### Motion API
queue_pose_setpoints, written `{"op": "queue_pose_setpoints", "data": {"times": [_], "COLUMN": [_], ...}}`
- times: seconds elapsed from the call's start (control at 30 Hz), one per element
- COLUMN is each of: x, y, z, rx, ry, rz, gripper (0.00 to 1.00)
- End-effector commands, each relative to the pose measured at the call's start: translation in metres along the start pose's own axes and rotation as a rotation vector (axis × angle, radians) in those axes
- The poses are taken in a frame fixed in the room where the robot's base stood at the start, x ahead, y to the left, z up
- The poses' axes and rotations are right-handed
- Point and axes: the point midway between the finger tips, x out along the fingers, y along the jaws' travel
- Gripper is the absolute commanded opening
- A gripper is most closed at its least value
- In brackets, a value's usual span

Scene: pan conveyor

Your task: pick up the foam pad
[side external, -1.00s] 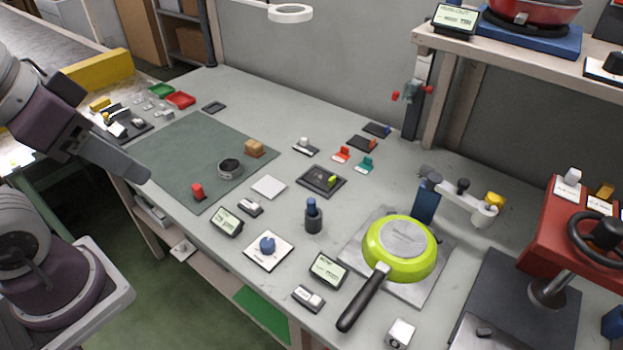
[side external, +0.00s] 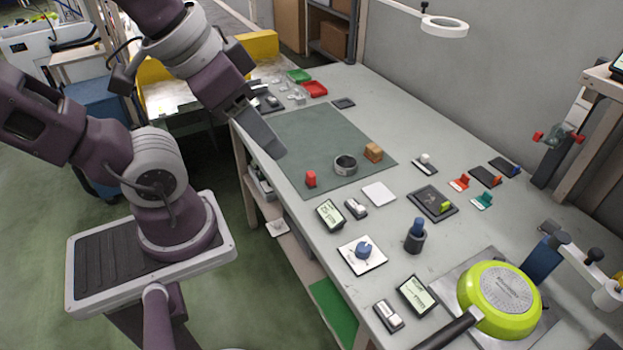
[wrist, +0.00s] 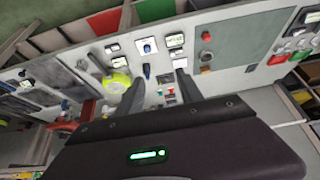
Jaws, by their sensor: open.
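No thing is plainly marked as the foam pad. The flat white square (side external: 378,193), lying just off the green-grey mat, looks most like a pad. In the wrist view, the white square (wrist: 180,63) lies just beyond the tip of the right finger. A tan block (side external: 373,152) sits on the mat's right corner; I cannot tell its material. My gripper (side external: 275,150) is raised near the mat's left edge in the side view, apart from both things. In the wrist view, my gripper (wrist: 158,82) has its two fingers spread, with nothing held between them.
The green-grey mat (side external: 315,130) also bears a red piece (side external: 311,179) and a dark ring (side external: 345,165). Small displays, switches and a blue knob (side external: 364,249) crowd the table's front. A lime-green pan (side external: 500,298) lies upside down at right. A ring lamp (side external: 444,26) hangs above the back.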

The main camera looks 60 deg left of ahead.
Motion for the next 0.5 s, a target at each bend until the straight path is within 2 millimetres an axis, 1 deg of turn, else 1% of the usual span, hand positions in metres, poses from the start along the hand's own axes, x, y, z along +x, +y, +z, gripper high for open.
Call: {"op": "queue_pose_setpoints", "data": {"times": [0.37,0.43,0.47,0.5], "x": [0.000,0.003,0.007,0.015], "y": [0.000,-0.002,-0.004,-0.008], "z": [0.000,-0.005,-0.010,-0.020], "rx": [-0.001,-0.030,-0.061,-0.125], "ry": [0.000,-0.013,-0.026,-0.052], "rz": [0.000,-0.004,-0.008,-0.017], "gripper": [0.44,0.44,0.44,0.44]}}
